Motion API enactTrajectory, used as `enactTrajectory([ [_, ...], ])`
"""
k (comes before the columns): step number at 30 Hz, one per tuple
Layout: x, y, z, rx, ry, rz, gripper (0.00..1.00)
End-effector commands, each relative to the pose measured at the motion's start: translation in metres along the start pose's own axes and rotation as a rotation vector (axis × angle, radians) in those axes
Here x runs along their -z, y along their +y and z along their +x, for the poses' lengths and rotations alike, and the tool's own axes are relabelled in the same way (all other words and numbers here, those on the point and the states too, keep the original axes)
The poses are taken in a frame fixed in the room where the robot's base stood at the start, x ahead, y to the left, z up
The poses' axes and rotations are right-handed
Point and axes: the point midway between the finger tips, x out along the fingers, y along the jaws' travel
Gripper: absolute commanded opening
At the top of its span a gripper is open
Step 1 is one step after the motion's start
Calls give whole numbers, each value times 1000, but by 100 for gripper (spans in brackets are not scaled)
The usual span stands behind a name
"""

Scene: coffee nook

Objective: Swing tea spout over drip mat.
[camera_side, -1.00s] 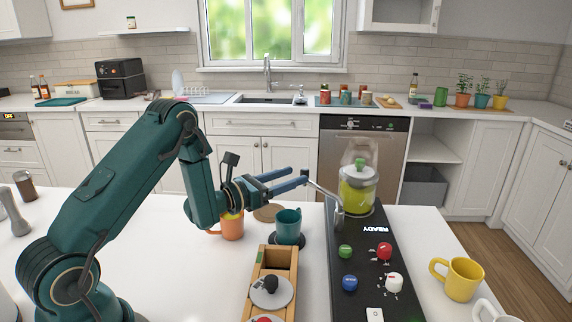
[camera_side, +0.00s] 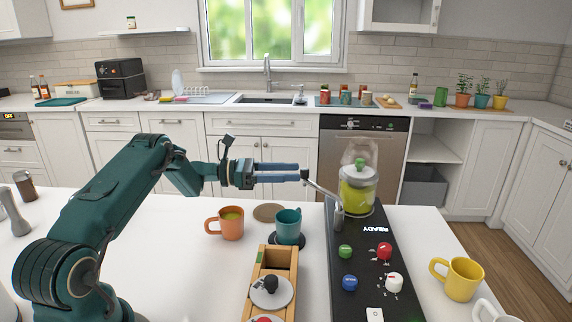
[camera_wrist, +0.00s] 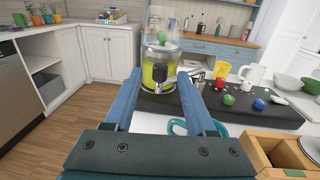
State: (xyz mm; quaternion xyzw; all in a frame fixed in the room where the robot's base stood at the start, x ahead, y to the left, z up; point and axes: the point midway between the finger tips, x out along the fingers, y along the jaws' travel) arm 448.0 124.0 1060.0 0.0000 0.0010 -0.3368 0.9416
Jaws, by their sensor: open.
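The tea spout (camera_side: 324,191) is a thin metal arm. It rises leftward from a post on the black console in front of the tea jar (camera_side: 357,196) and has a black knob (camera_side: 305,175) at its end. My gripper (camera_side: 298,171) is level and open, its blue fingertips at the knob. In the wrist view the knob (camera_wrist: 158,76) shows between the open fingers of my gripper (camera_wrist: 159,74); I cannot tell whether they touch it. The dark round drip mat (camera_side: 301,243) lies left of the console, with a teal mug (camera_side: 288,225) on it.
The black console (camera_side: 367,262) carries several coloured knobs and a READY display. A wooden box (camera_side: 259,258) with a lidded compartment stands in front of the mat. An orange mug (camera_side: 231,224), a brown coaster (camera_side: 267,212) and a yellow mug (camera_side: 461,279) stand nearby.

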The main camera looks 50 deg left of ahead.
Motion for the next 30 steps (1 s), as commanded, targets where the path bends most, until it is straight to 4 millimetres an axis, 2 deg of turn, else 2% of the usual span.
enactTrajectory([
  [3,0,-2,18,5,-1,1,56],
  [9,0,-1,39,2,-1,1,56],
  [19,0,0,43,-1,-2,0,56],
  [20,0,0,43,-1,-2,0,48],
  [21,0,0,43,-1,-2,0,33],
  [24,0,0,43,-1,-2,0,0],
  [30,0,0,43,-1,-2,1,0],
])
